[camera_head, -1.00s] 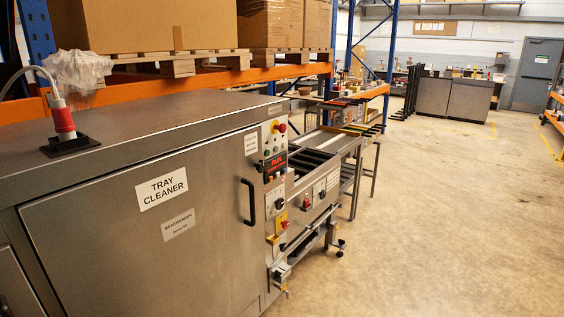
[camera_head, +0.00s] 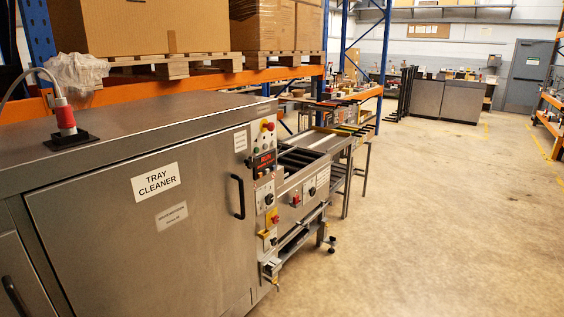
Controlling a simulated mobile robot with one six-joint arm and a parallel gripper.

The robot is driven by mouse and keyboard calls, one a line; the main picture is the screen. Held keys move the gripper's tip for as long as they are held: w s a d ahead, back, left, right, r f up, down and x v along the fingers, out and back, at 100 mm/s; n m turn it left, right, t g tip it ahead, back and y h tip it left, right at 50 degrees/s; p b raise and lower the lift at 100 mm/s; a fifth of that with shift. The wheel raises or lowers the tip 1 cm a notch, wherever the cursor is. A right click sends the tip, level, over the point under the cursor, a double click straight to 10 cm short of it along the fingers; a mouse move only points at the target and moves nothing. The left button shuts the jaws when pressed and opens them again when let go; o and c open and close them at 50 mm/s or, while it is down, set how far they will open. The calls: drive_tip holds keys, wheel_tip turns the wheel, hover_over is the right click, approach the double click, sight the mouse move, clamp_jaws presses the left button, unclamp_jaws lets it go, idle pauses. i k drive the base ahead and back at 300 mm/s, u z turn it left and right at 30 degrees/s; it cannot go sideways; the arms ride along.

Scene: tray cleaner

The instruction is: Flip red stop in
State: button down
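The tray cleaner (camera_head: 100,225) is a large steel cabinet filling the left side of the head view, with a "TRAY CLEANER" label and a black door handle. Its control panel (camera_head: 264,185) runs down the right edge of the front. A red stop button (camera_head: 268,125) sits at the top of that panel, on a yellow base. A smaller red and yellow switch (camera_head: 273,217) is lower on the panel. Whether either is pressed or turned is too small to tell. My gripper and arm do not show.
A conveyor frame (camera_head: 308,180) with rollers extends to the right of the cabinet, its legs on the floor. A red plug (camera_head: 65,117) stands on top of the cabinet. Racking with boxes (camera_head: 150,25) stands behind. The concrete floor (camera_head: 430,230) on the right is clear.

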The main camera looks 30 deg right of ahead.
sight(270, 126)
drive_tip(key=z, duration=0.55)
drive_tip(key=k, duration=1.05)
drive_tip(key=i, duration=0.9)
drive_tip(key=z, duration=0.1)
